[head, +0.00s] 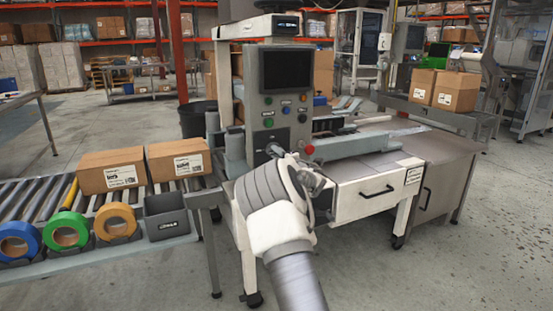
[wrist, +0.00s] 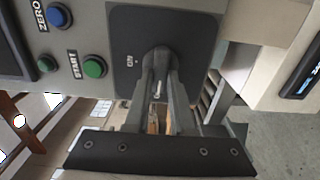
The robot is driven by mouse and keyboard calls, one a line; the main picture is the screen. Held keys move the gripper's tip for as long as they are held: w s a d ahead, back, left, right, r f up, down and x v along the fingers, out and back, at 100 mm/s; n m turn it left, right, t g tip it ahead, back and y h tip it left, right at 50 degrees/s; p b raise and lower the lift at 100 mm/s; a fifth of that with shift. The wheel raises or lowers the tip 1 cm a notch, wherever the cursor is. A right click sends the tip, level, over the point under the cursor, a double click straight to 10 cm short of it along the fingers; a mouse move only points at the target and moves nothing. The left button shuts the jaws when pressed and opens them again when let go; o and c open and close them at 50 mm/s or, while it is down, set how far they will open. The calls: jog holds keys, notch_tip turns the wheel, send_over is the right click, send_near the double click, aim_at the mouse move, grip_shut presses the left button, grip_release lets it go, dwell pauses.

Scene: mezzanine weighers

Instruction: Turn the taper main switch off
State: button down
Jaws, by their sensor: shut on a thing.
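The taper's main switch is a rotary knob (wrist: 160,55) on a dark square plate (wrist: 190,30), with an ON mark to the left of the knob in the wrist view. My gripper (wrist: 161,70) is shut on the knob, one finger on each side. In the head view the taper's grey control panel (head: 272,112) stands upright, and my arm reaches up to its lower part. There my gripper and the knob are mostly hidden by my wrist. The fingers cover part of the knob, so its exact pointing is hard to tell.
A green START button (wrist: 95,67) and a blue ZERO button (wrist: 58,15) sit on the same panel. A red button (head: 309,149) is right of my wrist. A roller conveyor (head: 20,205) with cartons and tape rolls is at left. A drawer bench (head: 365,196) is at right.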

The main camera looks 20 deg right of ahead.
dwell(0.4)
jog(key=c, duration=0.8)
grip_release()
jog(key=shift+o, duration=0.2)
jog(key=s+p, duration=0.3)
jog(key=s, duration=1.4)
jog(key=shift+s+d, duration=0.2)
jog(key=shift+d, duration=0.1)
